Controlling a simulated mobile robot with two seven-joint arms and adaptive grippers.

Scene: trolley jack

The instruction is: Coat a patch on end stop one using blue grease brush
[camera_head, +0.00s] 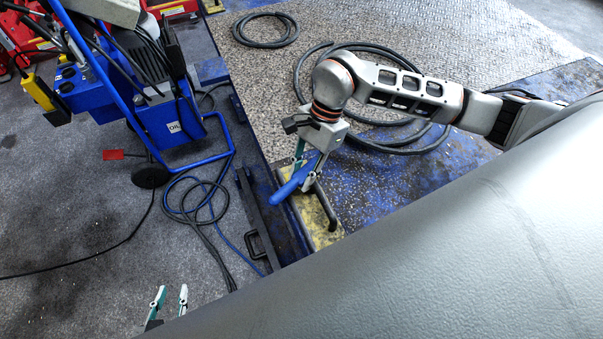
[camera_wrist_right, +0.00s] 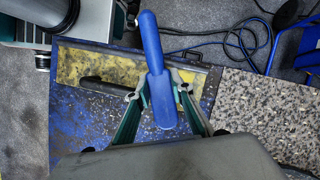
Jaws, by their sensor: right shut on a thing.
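My right gripper (camera_head: 306,176) is shut on a blue brush (camera_head: 290,186), which lies slantwise between its green fingers. In the right wrist view the brush (camera_wrist_right: 151,45) runs up and down between the fingers (camera_wrist_right: 160,92); no separate bristles can be made out. Below it in the head view is a worn yellow block (camera_head: 326,236) with a dark handle, also seen in the wrist view (camera_wrist_right: 80,66). It looks like an end stop, but no number is readable. I cannot tell whether the brush touches it. My left gripper (camera_head: 168,302) is open and empty at the bottom left.
A dark bar with a handle (camera_head: 257,215) lies left of the yellow block. Black hoses (camera_head: 345,140) lie coiled on the textured plate (camera_head: 262,75). A blue trolley machine (camera_head: 170,122) stands at upper left, with loose cables (camera_head: 205,205) on the floor. My own grey body fills the lower right.

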